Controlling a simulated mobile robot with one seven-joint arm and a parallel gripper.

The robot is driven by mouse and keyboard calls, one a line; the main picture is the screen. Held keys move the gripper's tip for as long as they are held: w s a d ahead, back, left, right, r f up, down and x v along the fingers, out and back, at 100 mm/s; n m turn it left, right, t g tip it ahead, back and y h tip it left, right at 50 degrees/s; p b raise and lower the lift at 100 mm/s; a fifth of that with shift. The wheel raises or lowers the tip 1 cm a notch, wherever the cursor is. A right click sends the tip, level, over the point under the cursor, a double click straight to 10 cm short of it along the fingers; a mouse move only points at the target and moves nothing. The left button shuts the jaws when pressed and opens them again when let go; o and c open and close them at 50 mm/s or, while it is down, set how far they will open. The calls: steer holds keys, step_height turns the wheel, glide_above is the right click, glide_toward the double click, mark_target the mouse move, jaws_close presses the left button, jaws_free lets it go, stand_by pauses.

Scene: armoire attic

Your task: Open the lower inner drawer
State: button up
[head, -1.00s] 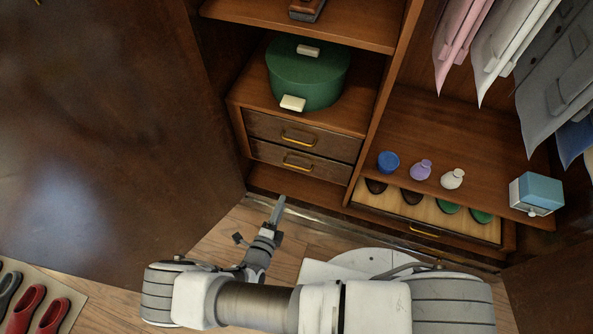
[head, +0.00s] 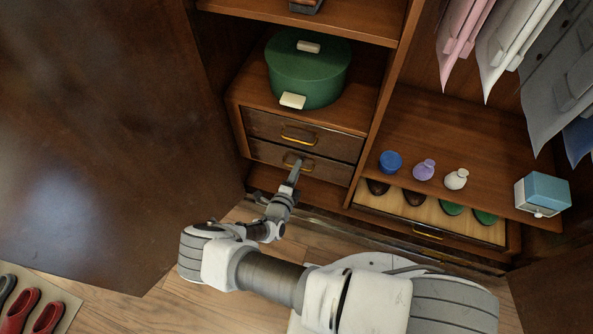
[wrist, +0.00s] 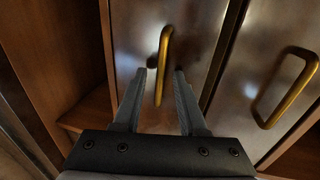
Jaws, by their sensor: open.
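The lower inner drawer (head: 270,157) is shut, a dark wooden front below the upper inner drawer (head: 262,124). Its brass handle (head: 304,165) is partly hidden behind my gripper (head: 295,170) in the head view. In the wrist view the lower drawer's handle (wrist: 165,52) stands upright in the picture, and its near end lies between the two fingers of my gripper (wrist: 166,74). The fingers are open, one on each side of the handle, with a gap to it. The upper drawer's handle (wrist: 286,88) shows at the right of the wrist view.
A green round box (head: 308,75) stands above the drawers. A pull-out shoe tray (head: 400,215) is at the lower right, below a shelf with small bottles (head: 424,170) and a blue box (head: 542,193). A large dark door (head: 100,130) stands on the left.

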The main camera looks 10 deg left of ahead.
jaws_close()
stand_by(1.4)
